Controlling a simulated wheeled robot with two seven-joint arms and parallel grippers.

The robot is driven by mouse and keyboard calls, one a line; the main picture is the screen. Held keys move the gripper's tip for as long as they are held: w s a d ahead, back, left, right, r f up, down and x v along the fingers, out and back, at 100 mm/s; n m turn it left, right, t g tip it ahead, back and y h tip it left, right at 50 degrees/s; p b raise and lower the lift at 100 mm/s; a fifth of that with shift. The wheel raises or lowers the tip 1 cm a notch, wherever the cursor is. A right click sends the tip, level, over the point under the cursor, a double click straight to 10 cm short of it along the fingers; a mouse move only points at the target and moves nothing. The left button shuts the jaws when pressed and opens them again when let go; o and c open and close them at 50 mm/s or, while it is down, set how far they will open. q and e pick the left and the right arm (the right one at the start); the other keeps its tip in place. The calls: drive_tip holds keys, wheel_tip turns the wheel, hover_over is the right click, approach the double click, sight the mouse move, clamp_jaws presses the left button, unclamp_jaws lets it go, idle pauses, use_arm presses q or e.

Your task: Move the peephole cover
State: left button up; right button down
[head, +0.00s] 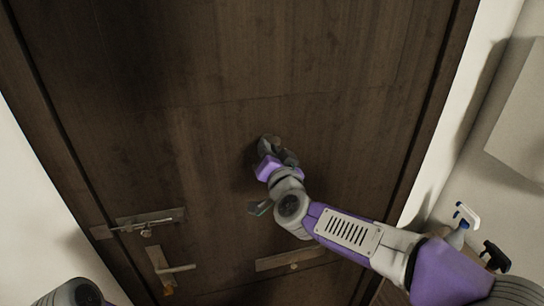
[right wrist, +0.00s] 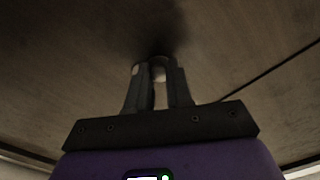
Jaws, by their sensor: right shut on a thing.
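A dark brown wooden door (head: 215,70) fills most of the head view. My right gripper (head: 270,142) is up against the door near its middle, and its own arm hides most of the contact. In the right wrist view, my right gripper (right wrist: 158,75) has its two fingers close together on a small pale rounded piece, the peephole cover (right wrist: 158,73), at the door's surface. Dark shadow hides the fingertips and the cover's outline. My left gripper is not in view; only a grey part of my left arm shows at the bottom left.
A latch bolt (head: 150,218), a lever handle (head: 172,267) and a metal plate (head: 290,260) are on the lower door. A white-topped spray bottle (head: 459,232) and a black-topped one (head: 494,256) stand at the right, below a pale box (head: 518,120). The upper door is clear.

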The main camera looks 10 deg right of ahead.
drive_tip(key=shift+a+r+m+b, duration=0.1)
drive_tip(key=shift+r+m+b, duration=0.1)
drive_tip(key=shift+m, duration=0.65)
drive_tip(key=shift+a+r+m+b, duration=0.15)
drive_tip(key=shift+r+m+b, duration=0.1)
drive_tip(key=shift+m, duration=0.55)
drive_tip(key=shift+a+r+m+b, duration=0.1)
drive_tip(key=shift+r+m+b, duration=0.1)
drive_tip(key=shift+m, duration=0.65)
drive_tip(key=c, duration=1)
unclamp_jaws()
drive_tip(key=shift+s, duration=0.15)
drive_tip(key=s, duration=0.7)
drive_tip(key=shift+s+d, duration=0.15)
